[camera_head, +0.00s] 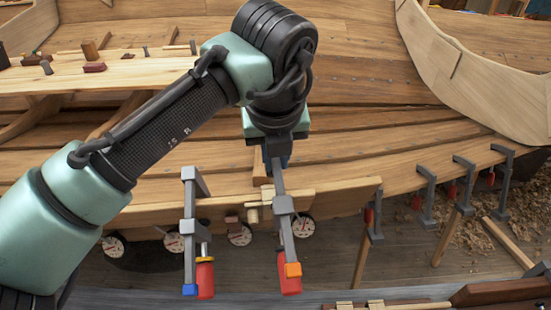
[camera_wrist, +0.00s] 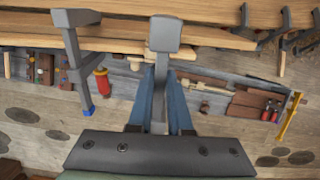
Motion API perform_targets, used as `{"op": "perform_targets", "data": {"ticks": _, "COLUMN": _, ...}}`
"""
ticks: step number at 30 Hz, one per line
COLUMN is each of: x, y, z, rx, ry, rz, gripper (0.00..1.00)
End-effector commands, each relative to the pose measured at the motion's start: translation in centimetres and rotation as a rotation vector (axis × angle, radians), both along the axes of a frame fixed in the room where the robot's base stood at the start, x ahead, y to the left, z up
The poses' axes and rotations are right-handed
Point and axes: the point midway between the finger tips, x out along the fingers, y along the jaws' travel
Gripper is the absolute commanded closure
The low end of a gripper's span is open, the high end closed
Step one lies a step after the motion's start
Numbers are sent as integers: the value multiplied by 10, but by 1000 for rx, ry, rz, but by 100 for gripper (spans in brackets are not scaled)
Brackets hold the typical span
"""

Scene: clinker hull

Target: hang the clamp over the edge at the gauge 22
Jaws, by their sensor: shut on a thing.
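My gripper (camera_head: 279,160) is shut on a grey bar clamp (camera_head: 284,228) with an orange end and a red handle. The clamp hangs down in front of the plank edge (camera_head: 340,194); whether it touches the edge is unclear. In the wrist view, my blue fingers (camera_wrist: 160,103) close around its bar, and its grey head (camera_wrist: 165,34) shows by the plank.
Another clamp (camera_head: 189,225) with a blue end hangs on the edge to the left; it also shows in the wrist view (camera_wrist: 72,60). Several clamps (camera_head: 427,195) hang farther right. Loose blocks (camera_head: 90,49) lie on a plank at the upper left.

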Motion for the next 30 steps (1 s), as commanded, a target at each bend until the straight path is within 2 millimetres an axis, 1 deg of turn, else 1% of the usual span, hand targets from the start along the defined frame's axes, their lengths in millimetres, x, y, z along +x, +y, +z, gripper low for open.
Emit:
{"op": "perform_targets", "data": {"ticks": 1, "x": 2, "y": 0, "z": -7, "rx": 0, "ry": -4, "rz": 1, "gripper": 100}}
{"op": "perform_targets", "data": {"ticks": 15, "x": 16, "y": -1, "z": -47, "rx": 0, "ry": -4, "rz": 0, "gripper": 100}}
{"op": "perform_targets", "data": {"ticks": 30, "x": 31, "y": -1, "z": -83, "rx": -2, "ry": -3, "rz": 1, "gripper": 100}}
